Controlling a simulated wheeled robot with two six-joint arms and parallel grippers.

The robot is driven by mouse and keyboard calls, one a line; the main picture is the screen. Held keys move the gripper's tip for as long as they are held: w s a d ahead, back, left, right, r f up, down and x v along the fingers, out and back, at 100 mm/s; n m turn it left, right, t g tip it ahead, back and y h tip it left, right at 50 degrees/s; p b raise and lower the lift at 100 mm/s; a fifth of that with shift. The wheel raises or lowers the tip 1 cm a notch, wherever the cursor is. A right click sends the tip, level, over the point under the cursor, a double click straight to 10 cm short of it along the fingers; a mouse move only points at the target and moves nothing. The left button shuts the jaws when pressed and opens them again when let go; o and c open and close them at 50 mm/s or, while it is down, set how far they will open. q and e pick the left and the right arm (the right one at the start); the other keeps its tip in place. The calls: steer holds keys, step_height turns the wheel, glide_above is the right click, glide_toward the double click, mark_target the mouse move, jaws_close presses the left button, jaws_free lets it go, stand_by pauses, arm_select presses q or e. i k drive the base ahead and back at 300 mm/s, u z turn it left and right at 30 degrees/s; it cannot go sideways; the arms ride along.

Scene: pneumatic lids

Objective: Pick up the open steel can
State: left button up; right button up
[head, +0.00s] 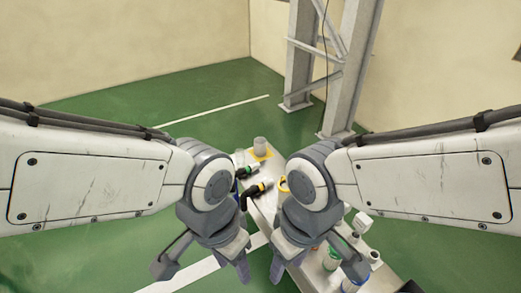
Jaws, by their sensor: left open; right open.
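A small grey can (260,145) stands upright on a yellow pad at the far end of the narrow bench. It looks like the steel can, but it is too small to tell whether its top is open. My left gripper (233,268) and my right gripper (289,272) both hang pointing down, side by side, much nearer to me than the can. Both are open and I see nothing held in them. The can is apart from both grippers. My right arm hides part of the bench.
The grey bench (262,207) runs from the yellow pad (267,155) toward me. Black fittings (252,189) lie along its left side. A green-ringed container (331,259) and several pale pieces stand at its near right. A steel column (299,75) rises behind. Green floor is clear at left.

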mark_target(259, 142)
steer(key=u, duration=0.15)
steer(key=i, duration=0.2)
steer(key=u, duration=0.9)
steer(key=i, duration=1.05)
steer(key=u, duration=0.55)
steer(key=i, duration=0.95)
steer(key=z, duration=1.05)
steer(key=i, duration=0.95)
steer(key=z, duration=0.9)
